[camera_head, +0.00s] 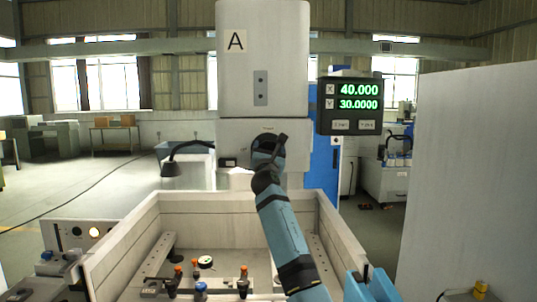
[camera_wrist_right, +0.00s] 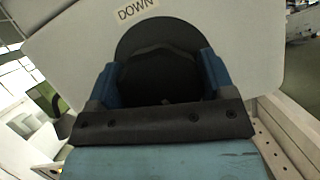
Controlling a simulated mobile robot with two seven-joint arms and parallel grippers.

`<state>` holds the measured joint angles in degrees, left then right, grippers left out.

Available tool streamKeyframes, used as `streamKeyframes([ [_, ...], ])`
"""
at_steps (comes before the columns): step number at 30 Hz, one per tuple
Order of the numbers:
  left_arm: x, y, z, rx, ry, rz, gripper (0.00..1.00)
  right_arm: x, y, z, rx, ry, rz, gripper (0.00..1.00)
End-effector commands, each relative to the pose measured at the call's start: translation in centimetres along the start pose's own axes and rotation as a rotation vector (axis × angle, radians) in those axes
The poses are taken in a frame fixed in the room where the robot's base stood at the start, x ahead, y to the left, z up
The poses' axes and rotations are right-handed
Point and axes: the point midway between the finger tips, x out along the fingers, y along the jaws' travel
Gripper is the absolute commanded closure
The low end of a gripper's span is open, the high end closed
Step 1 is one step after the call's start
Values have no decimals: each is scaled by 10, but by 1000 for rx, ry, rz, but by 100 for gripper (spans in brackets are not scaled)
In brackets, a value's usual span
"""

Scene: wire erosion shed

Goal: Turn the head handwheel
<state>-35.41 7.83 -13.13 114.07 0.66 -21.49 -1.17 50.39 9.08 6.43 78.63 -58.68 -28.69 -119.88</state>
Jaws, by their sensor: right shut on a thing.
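The dark round head handwheel (camera_head: 265,140) is on the front of the pale machine head (camera_head: 263,60), in the middle of the head view. In the right wrist view the handwheel (camera_wrist_right: 160,38) is a black disc below a "DOWN" label (camera_wrist_right: 137,9). My right gripper (camera_wrist_right: 158,75) is at the handwheel, its two blue fingers on either side of a dark middle part, shut on it. In the head view my own wrist hides the fingers and part of the wheel. My left gripper is not in view.
Below the head is an open pale tank (camera_head: 115,245) with clamps, orange-topped knobs and a dial gauge (camera_head: 206,262). A large pale panel (camera_head: 470,170) stands at right.

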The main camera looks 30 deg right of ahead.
Motion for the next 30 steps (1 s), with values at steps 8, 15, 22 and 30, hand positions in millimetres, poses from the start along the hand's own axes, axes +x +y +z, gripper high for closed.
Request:
streamKeyframes([
  [8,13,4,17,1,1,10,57,-1,-1,-3,212,-1,-86,48],
  [15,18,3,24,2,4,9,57,-1,-2,-2,423,0,-174,48],
  [22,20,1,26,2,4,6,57,0,-2,-1,626,1,-258,48],
  [30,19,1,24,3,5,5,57,0,-3,-1,863,1,-357,48],
])
